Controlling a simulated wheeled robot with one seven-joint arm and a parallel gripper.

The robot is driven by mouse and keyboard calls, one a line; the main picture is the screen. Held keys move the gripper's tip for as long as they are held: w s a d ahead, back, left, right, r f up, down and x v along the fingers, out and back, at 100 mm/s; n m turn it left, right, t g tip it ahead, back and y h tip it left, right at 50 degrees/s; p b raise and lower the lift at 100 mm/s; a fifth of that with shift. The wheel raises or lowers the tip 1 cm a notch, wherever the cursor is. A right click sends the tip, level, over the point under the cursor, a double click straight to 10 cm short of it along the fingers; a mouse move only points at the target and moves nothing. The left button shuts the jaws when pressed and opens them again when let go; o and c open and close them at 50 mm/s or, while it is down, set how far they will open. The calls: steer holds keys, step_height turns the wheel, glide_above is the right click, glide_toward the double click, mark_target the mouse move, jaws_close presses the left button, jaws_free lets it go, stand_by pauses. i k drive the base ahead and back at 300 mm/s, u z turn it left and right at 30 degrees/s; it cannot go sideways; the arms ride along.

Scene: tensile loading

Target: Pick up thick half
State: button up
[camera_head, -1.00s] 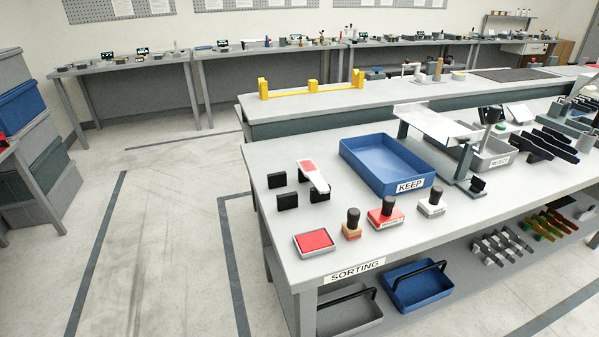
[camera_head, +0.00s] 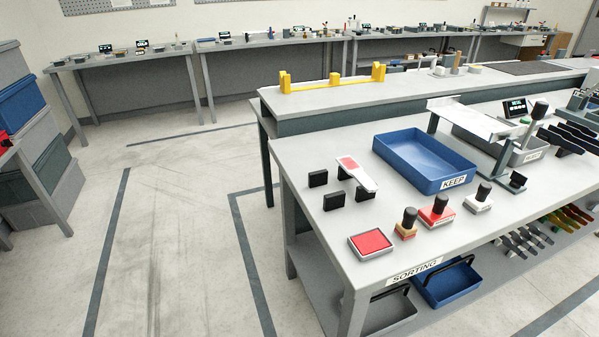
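No thing in view can be told for sure as the thick half. A flat white piece with a red patch (camera_head: 357,172) lies tilted over small black blocks on the left part of the sorting bench (camera_head: 318,232). Whether it is a specimen half is not clear from here. Several dark elongated pieces (camera_head: 570,138) stand at the right edge, too small to compare in thickness. The blue KEEP tray (camera_head: 425,162) looks empty. My gripper is not in view.
A red pad (camera_head: 371,243) and three black-handled stamps (camera_head: 439,209) stand along the bench's front edge. Bins (camera_head: 445,283) sit on the shelf below. A second bench with a yellow stand (camera_head: 333,80) is behind. Open floor (camera_head: 170,230) lies to the left.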

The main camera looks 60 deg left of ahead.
mark_target(353, 167)
steer(key=u, duration=1.6)
steer(key=k, duration=0.45)
steer(key=u, duration=0.2)
steer(key=i, duration=0.5)
steer(key=z, duration=0.1)
steer(key=k, duration=0.45)
steer(key=z, duration=0.5)
steer(key=i, duration=1.1)
steer(key=u, duration=0.15)
